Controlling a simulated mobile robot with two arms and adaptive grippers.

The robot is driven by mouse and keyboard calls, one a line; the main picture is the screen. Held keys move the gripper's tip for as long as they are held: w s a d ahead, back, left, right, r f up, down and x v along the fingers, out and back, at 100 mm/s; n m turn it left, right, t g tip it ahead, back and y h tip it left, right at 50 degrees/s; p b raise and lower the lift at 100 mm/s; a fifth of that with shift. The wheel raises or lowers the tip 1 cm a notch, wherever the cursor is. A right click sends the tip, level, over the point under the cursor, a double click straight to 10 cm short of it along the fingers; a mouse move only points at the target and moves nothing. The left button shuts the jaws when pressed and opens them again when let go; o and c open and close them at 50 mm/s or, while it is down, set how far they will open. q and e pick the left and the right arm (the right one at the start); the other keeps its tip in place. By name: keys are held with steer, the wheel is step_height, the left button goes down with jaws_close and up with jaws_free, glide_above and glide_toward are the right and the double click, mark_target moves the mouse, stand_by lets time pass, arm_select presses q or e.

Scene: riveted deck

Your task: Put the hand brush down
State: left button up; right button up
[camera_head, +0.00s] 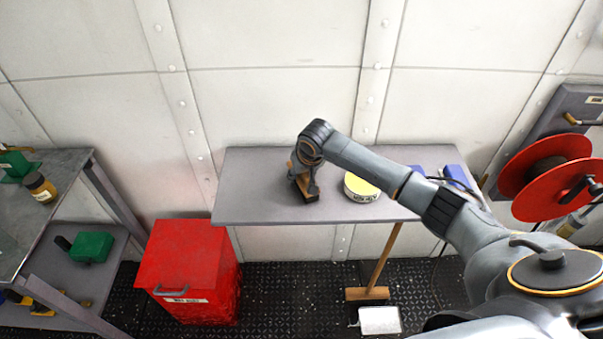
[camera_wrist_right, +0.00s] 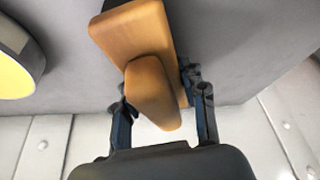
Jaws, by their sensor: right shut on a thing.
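The hand brush (camera_head: 306,189) is at the grey table (camera_head: 253,190), a little left of its middle. In the right wrist view the brush (camera_wrist_right: 134,42) shows a tan wooden block and handle. My right gripper (camera_head: 303,179) is shut on it, with its two fingers (camera_wrist_right: 163,105) on either side of the handle. The brush is at or just above the tabletop; I cannot tell if it touches. My left gripper is not in view.
A round tin with a yellow top (camera_head: 360,187) stands on the table right of the brush. Blue items (camera_head: 456,175) are at the table's right end. A red bin (camera_head: 187,268) stands on the floor at left. The table's left part is clear.

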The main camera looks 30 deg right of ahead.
steer(key=o, duration=1)
steer(key=shift+f, duration=0.1)
steer(key=v, duration=1.2)
steer(key=shift+b, duration=0.35)
